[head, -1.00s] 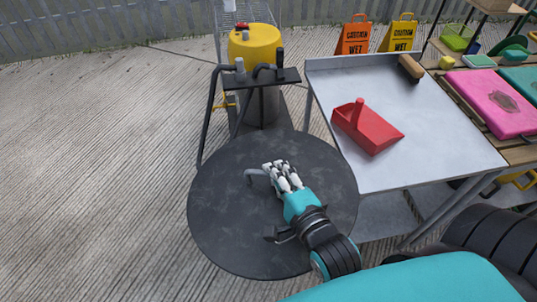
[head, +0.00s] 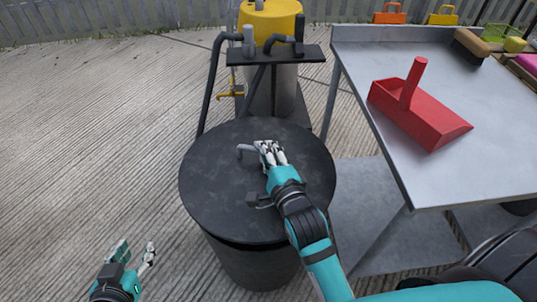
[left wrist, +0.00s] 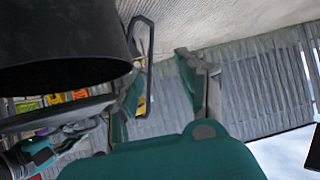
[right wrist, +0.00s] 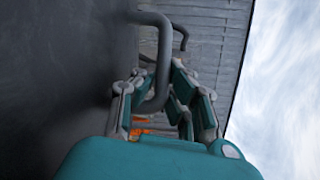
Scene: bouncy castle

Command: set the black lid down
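The round black lid (head: 215,190) is level or nearly so over a black bin (head: 255,268) in the head view. In the left wrist view, which is upside down, a narrow gap shows between the bin (left wrist: 60,45) and the lid (left wrist: 55,117). My right gripper (head: 268,150) is shut on the lid's grey curved handle (head: 245,150). In the right wrist view the handle (right wrist: 162,65) passes between the fingers (right wrist: 160,100). My left gripper (head: 134,250) is open and empty, low to the left of the bin.
A metal table (head: 440,130) with a red scoop (head: 420,108) and a brush (head: 468,45) stands to the right. A yellow-topped machine (head: 270,22) with a black frame stands behind the bin. The concrete floor at left is clear.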

